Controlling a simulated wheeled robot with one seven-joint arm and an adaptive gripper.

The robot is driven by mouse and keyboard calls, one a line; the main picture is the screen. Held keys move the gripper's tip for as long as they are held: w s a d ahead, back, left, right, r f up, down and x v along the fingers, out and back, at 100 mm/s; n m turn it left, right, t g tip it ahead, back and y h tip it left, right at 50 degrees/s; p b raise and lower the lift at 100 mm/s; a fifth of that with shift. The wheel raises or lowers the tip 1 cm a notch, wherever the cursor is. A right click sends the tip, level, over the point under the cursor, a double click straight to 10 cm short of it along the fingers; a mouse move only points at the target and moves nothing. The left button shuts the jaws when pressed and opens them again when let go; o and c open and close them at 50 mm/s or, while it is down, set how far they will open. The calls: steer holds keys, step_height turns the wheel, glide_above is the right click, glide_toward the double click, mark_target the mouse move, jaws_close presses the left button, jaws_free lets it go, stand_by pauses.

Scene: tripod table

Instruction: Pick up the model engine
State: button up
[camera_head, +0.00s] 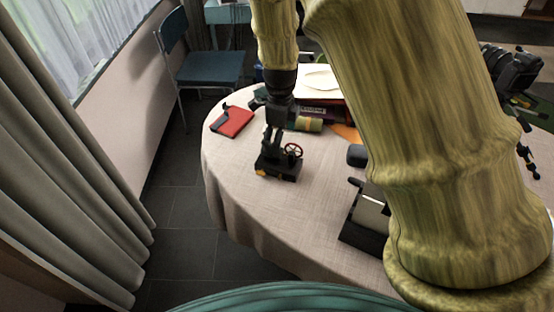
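The model engine (281,170) stands on the round table, near its left side. It has a dark base, a red spoked wheel on its right and a small yellow part at its lower left. My gripper (273,137) comes down from above, right over the engine. Its dark fingers overlap the engine's dark upper part in this view. I cannot tell whether the fingers touch it or how far apart they are.
The table (239,172) has a pale cloth. A red notebook (232,121) lies left of the engine, books (322,112) behind it, and a black device (366,218) to the right. My arm hides much of the right side. A blue chair (209,68) stands behind left.

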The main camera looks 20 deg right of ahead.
mark_target(277, 159)
steer(key=shift+w+f, duration=0.2)
steer(key=shift+f, duration=0.4)
steer(key=shift+w+f, duration=0.15)
steer(key=shift+f, duration=0.45)
steer(key=shift+s+f, duration=0.1)
steer(key=shift+s, duration=0.15)
steer(key=shift+s+a+f, duration=0.1)
steer(key=shift+f, duration=0.2)
steer(key=shift+a+f+p, duration=0.15)
steer(key=shift+f+p, duration=0.1)
steer(key=shift+f, duration=0.9)
steer(key=shift+a+f+p, duration=0.1)
steer(key=shift+f+p, duration=0.15)
steer(key=shift+f, duration=0.85)
